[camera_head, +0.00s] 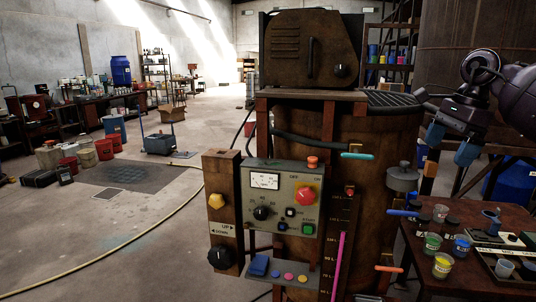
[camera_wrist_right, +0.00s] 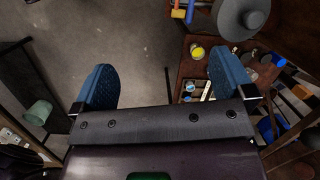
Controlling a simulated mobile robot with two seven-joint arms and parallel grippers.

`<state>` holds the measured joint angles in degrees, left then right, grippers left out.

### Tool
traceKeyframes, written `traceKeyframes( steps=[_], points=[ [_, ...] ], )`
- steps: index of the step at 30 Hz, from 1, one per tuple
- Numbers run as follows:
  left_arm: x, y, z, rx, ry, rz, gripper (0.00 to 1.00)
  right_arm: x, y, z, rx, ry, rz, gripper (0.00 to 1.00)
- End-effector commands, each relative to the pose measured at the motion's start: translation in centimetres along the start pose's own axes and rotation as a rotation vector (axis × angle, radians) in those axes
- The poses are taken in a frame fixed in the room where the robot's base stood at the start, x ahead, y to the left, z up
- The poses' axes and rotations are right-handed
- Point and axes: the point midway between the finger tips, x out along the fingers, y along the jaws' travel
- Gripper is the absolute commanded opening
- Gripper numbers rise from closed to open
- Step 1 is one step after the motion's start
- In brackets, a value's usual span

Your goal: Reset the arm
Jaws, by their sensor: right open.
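My right arm (camera_head: 511,95) comes in from the right edge of the head view, raised beside the rusty vat. My right gripper (camera_head: 450,145) hangs from it with its blue fingers apart and nothing between them. It is above the small table with jars. In the right wrist view the two blue fingers (camera_wrist_right: 164,88) stand wide apart, with bare floor and part of the table seen between and beyond them. My left arm and gripper are not in view.
The vat's control panel (camera_head: 283,200) with gauge, knobs and a red button stands at centre. A wooden table (camera_head: 430,265) at lower right holds several cups and trays. The floor at left (camera_head: 150,215) is mostly clear, with a hose.

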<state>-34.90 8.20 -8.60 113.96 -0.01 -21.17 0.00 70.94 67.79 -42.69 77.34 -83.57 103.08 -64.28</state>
Motion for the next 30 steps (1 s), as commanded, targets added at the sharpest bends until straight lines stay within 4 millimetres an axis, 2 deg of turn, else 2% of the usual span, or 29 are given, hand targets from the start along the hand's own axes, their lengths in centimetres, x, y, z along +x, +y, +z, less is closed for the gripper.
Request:
traceKeyframes(
  steps=[5,8,12,18,21,25,30],
  points=[
    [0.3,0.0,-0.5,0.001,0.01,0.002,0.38,-0.2,-2.0,3.3,0.107,-0.173,-0.129,1.0],
    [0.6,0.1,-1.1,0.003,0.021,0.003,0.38,-1.3,-3.0,6.1,0.168,-0.317,-0.201,1.0],
    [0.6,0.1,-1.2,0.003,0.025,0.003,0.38,-3.4,-4.1,11.9,0.252,-0.589,-0.264,1.0],
    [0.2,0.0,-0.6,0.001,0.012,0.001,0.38,-3.8,-4.4,19.2,0.437,-1.021,-0.185,1.0],
    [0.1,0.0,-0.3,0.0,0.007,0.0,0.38,-3.1,-4.3,21.6,0.573,-1.235,-0.082,1.0],
    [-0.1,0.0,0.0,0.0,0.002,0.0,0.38,-1.2,-4.2,23.2,0.801,-1.496,0.102,1.0],
    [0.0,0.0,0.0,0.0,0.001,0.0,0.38,2.8,-4.1,22.6,1.157,-1.771,0.381,1.0]
  ],
)
